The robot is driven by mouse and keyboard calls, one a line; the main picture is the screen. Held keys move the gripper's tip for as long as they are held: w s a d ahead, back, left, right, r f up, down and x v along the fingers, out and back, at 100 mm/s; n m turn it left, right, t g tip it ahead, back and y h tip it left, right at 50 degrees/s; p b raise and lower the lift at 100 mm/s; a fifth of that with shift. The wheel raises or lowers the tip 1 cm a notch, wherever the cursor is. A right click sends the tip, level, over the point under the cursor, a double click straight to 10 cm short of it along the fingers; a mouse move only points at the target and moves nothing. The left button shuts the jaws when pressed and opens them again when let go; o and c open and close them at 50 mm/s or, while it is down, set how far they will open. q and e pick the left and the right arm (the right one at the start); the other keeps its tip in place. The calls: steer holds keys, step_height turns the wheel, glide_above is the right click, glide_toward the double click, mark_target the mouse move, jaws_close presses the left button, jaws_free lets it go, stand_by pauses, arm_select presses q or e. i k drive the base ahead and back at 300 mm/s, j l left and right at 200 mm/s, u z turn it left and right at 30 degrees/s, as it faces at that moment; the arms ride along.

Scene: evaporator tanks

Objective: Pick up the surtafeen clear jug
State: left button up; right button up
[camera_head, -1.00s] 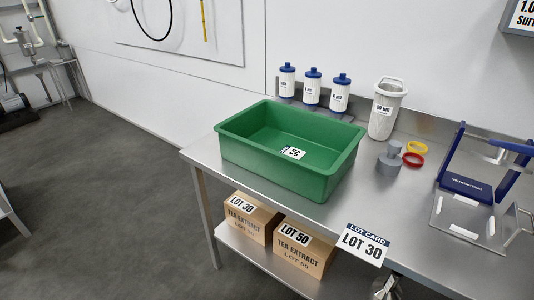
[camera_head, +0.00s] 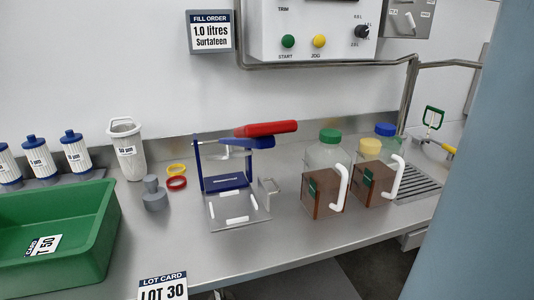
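No label reading "surtafeen" can be made out on any jug. A clear container with a green cap (camera_head: 329,150) stands at the right half of the steel counter. A second clear container with a blue cap (camera_head: 386,143) stands to its right. In front of them are two brown box-like vessels, the left one (camera_head: 322,193) and the right one (camera_head: 372,183), each with a white curved handle and a green mark. They partly hide the clear containers. Neither of my grippers is in view.
A blue-framed stand with a red handle (camera_head: 265,129) is mid-counter. A green tub (camera_head: 90,245), white strainer jug (camera_head: 127,148), grey weight (camera_head: 154,195) and rings (camera_head: 177,183) lie left. A fill order sign (camera_head: 210,31) reads "1.0 litres Surtafeen". A blue-grey surface (camera_head: 475,170) blocks the right.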

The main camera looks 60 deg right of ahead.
mark_target(378, 167)
steer(key=z, duration=2.65)
